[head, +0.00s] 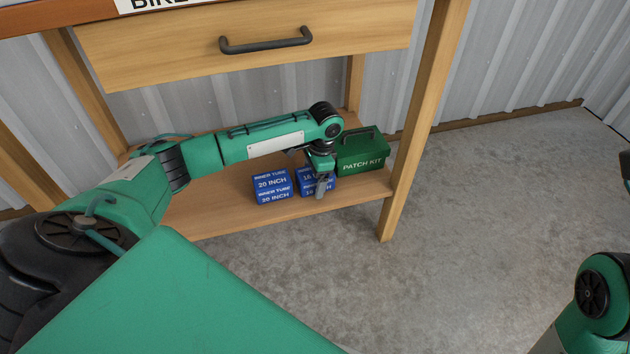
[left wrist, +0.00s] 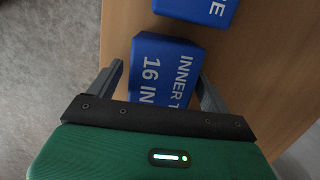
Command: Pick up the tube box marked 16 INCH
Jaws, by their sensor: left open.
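The blue tube box marked 16 INCH (head: 304,177) sits on the lower wooden shelf, partly hidden behind my left gripper (head: 321,186). In the left wrist view, the 16 INCH box (left wrist: 163,65) lies between the two spread fingers of my left gripper (left wrist: 160,72), its white lettering facing the camera. The gripper is open, with a finger on each side of the box; I cannot tell whether either touches it. My right gripper is out of view.
A blue 20 INCH tube box (head: 272,185) stands just left of the 16 INCH box. A green patch kit (head: 362,151) stands to its right. A drawer (head: 250,45) is above the shelf, and a wooden leg (head: 420,120) is at the right. Concrete floor lies in front.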

